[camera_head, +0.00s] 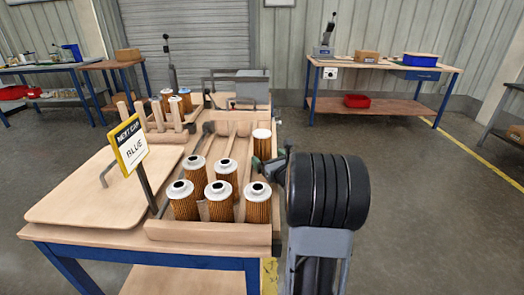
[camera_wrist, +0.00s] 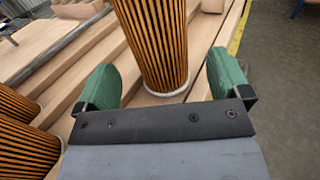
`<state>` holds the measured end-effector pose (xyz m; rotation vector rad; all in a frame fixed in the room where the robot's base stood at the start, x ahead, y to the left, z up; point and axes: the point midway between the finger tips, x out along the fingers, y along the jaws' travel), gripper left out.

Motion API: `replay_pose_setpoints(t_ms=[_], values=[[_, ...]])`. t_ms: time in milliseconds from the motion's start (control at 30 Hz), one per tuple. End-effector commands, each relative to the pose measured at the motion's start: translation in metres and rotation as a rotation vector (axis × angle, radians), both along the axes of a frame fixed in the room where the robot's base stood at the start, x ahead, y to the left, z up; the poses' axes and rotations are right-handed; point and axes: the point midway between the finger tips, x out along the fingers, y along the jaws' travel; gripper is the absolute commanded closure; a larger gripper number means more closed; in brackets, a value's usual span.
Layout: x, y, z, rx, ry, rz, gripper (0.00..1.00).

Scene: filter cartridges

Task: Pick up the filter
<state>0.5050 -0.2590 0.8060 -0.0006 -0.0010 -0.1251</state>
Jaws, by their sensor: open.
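A pleated brown filter (camera_head: 262,147) with a white cap stands upright at the right end of the wooden rack (camera_head: 205,232). In the wrist view the same filter (camera_wrist: 152,38) rises between my green fingers, with a gap on each side. Its white bottom rim shows, and its top is out of that view. My gripper (camera_wrist: 162,68) is open, low by the filter's base. In the head view my gripper (camera_head: 266,168) is partly hidden behind my own arm. Several other filters (camera_head: 258,208) with dark-holed white caps stand in the rack's front part.
A sign (camera_head: 131,145) reading "NEXT CAR BLUE" stands beside a bare wooden board (camera_head: 95,192) on the left.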

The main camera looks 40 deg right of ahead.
Motion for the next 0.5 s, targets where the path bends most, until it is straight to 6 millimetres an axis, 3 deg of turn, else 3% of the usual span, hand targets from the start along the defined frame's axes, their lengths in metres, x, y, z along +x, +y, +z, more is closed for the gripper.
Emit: replay_pose_setpoints(t_ms=[300,500], values=[[0.040,-0.005,-0.007,0.000,0.001,0.002,0.05],[0.049,-0.006,-0.006,0.001,0.001,0.001,0.05]])
